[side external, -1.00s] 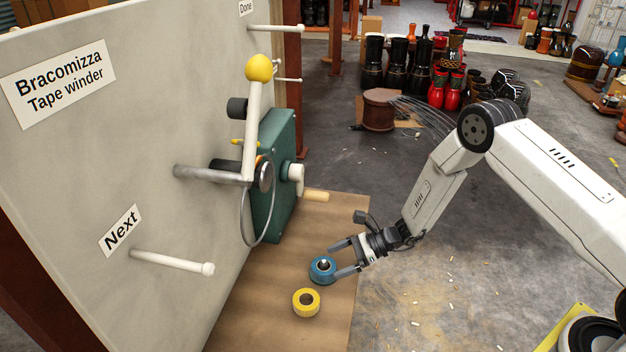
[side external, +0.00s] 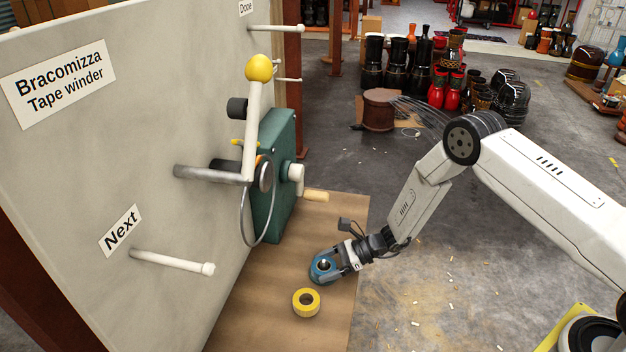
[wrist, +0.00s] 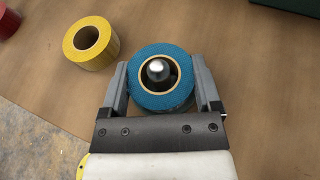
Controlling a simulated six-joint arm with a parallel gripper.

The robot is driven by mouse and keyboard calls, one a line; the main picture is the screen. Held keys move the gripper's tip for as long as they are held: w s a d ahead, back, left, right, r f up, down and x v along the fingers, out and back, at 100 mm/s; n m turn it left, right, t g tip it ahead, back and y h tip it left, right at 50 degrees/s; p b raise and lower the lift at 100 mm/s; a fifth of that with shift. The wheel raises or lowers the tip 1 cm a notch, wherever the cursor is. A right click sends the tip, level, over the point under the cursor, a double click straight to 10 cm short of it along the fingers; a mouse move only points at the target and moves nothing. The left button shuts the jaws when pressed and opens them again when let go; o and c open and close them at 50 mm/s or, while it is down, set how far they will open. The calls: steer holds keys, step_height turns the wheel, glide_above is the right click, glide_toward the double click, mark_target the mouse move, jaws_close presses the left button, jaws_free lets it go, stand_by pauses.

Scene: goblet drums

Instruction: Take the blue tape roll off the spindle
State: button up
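The spindle's rounded metal tip shows in the wrist view, inside the roll's tan core. My gripper (side external: 335,268) is low at the roll from the right. In the wrist view the blue roll (wrist: 161,98) sits between the two fingers of my gripper (wrist: 159,62). The right finger is close against the roll and a thin gap seems to show at the left finger. Firm contact on both sides cannot be made out.
A yellow tape roll (side external: 306,302) lies on the board (side external: 270,320), just in front of the blue one. The grey winder panel (side external: 80,170) with pegs, a yellow-knobbed lever (side external: 259,68) and a green box (side external: 273,165) stands at left. A red object (wrist: 8,22) shows in the wrist view.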

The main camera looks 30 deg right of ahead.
steer(key=c, duration=0.6)
steer(key=shift+o, duration=0.2)
steer(key=shift+r, duration=0.1)
steer(key=shift+r, duration=1.05)
steer(key=s+d+r, duration=0.3)
steer(key=s+r, duration=0.7)
steer(key=s, duration=0.3)
steer(key=shift+s+r, duration=0.35)
